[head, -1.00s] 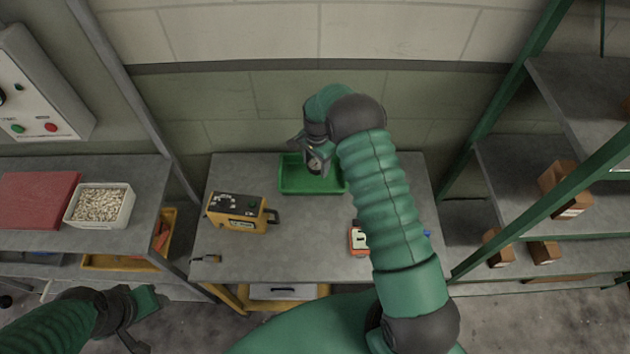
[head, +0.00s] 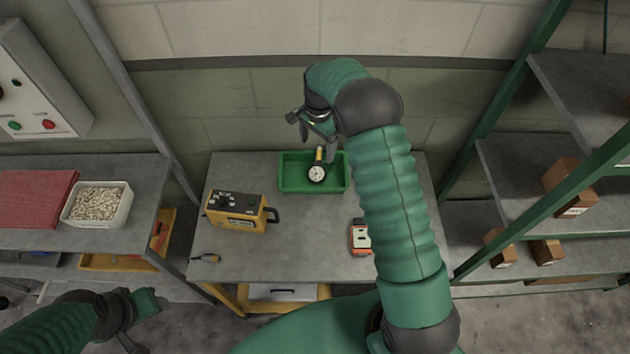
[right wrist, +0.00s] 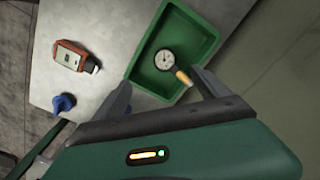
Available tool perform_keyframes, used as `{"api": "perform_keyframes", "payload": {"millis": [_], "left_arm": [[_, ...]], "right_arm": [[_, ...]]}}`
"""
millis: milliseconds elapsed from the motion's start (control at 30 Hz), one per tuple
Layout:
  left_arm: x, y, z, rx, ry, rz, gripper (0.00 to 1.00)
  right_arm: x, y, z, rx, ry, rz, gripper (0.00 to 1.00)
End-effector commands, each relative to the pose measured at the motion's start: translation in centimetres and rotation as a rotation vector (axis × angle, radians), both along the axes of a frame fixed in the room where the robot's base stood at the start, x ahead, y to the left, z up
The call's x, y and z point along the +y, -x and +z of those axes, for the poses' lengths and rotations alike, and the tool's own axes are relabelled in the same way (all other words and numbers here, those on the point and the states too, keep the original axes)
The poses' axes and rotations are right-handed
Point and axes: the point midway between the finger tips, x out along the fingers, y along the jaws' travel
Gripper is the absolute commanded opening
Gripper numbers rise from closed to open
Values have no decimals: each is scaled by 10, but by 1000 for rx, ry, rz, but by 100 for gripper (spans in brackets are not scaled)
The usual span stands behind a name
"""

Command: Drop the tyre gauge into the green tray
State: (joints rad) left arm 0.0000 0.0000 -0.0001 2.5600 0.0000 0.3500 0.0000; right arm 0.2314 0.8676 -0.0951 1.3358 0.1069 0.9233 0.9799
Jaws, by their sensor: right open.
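The tyre gauge (head: 317,173), with a round white dial and a yellow stem, shows within the green tray (head: 287,187) at the back of the bench. In the right wrist view the gauge (right wrist: 164,60) appears inside the walls of the tray (right wrist: 205,35), clear of my fingers. My right gripper (head: 312,135) is open and empty above the tray's back edge; its fingers (right wrist: 161,82) are spread in the right wrist view. My left gripper (head: 150,323) is at the lower left, away from the bench, with its fingers apart and nothing between them.
A yellow instrument box (head: 237,211) stands left of the tray. An orange-and-white meter (head: 360,238) lies beside my right arm. The middle of the bench (head: 310,230) is clear. Green-framed shelving (head: 515,220) stands right.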

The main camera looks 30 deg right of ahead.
Motion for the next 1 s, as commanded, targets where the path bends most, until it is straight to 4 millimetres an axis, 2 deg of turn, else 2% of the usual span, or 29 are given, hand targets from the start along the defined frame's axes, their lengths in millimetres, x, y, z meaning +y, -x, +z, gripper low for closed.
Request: {"api": "perform_keyframes", "payload": {"millis": [33, 200, 367, 867, 1000], "left_arm": [[0, 0, -7, 0, 0, 0, 52], [0, 0, -14, 0, 0, 0, 52], [0, 0, -16, 0, 0, 0, 52], [0, 0, -16, 0, 0, 0, 52], [0, 0, -25, 0, 0, 0, 52]], "right_arm": [[-1, -2, 12, -6, 2, 0, 85], [-3, -1, 55, -3, 1, 0, 85], [-3, 0, 76, 0, 0, 0, 85], [-1, 2, 79, 0, -1, 11, 85], [22, 20, 71, -25, 8, 168, 85]]}}
